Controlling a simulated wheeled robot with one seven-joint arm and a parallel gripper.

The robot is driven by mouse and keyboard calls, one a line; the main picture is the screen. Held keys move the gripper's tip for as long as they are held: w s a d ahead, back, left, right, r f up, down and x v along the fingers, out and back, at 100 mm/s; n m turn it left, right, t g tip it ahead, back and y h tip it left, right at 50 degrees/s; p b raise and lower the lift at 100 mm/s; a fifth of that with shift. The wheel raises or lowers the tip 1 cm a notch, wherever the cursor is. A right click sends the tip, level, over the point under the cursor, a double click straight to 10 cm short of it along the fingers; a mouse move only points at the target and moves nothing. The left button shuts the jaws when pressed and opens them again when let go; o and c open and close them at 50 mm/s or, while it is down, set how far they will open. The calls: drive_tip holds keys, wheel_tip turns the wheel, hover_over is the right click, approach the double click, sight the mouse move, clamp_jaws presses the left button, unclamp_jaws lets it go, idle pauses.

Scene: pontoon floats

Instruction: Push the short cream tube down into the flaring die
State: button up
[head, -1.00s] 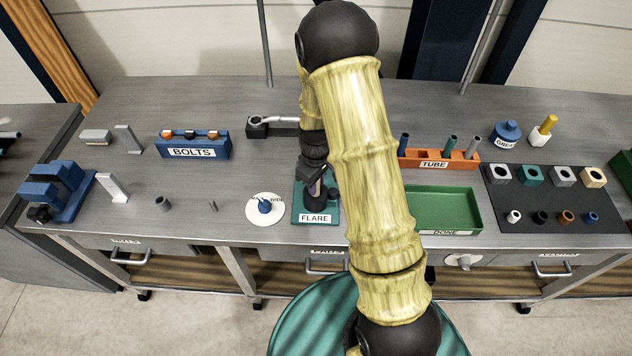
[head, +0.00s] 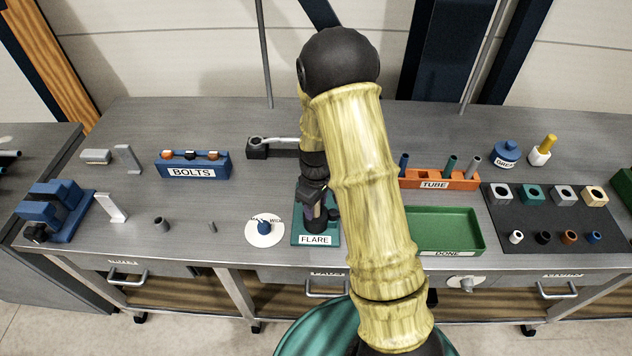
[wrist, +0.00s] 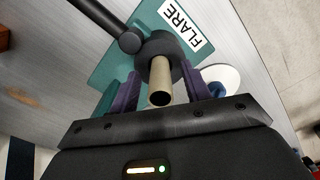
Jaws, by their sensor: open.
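The short cream tube (wrist: 159,82) stands in the dark round flaring die (wrist: 163,47) in the wrist view, with a good part of it showing above the die. The die sits on the teal FLARE base (wrist: 108,75), also seen in the head view (head: 300,228). My gripper (wrist: 162,78) is open. Its two purple fingers are on either side of the tube, with visible gaps between.
A dark lever with a round knob (wrist: 130,40) reaches beside the die. A white dial disc (head: 264,231) lies left of the base. The green DONE tray (head: 450,228) and orange TUBE rack (head: 440,179) stand to the right.

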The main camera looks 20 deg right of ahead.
wheel_tip(320, 180, up, 17)
drive_tip(key=b, duration=0.2)
drive_tip(key=shift+f, duration=0.15)
drive_tip(key=shift+s, duration=0.1)
idle(0.8)
drive_tip(key=s+f+m+t, duration=0.2)
drive_tip(key=s+m, duration=0.5)
drive_tip(key=s, duration=0.7)
drive_tip(key=shift+f+m+t, duration=0.3)
drive_tip(key=shift+f, duration=0.05)
